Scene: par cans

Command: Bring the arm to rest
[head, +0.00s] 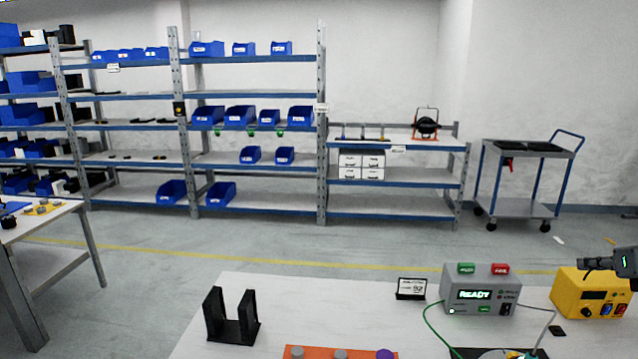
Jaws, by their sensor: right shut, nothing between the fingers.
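My right gripper (592,264) is at the right edge of the head view, above the yellow power box (590,290). It is dark and its fingers point left. It is shut and holds nothing. Most of its arm is cut off by the picture edge. I cannot tell if it touches the yellow box. My left gripper is not in view.
The white table (290,310) bears a black two-pronged stand (230,318), a small sign (411,289), a grey tester (480,292) reading READY with cables, and an orange tray (312,352). Shelves (250,160) with blue bins and a cart (520,205) stand behind.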

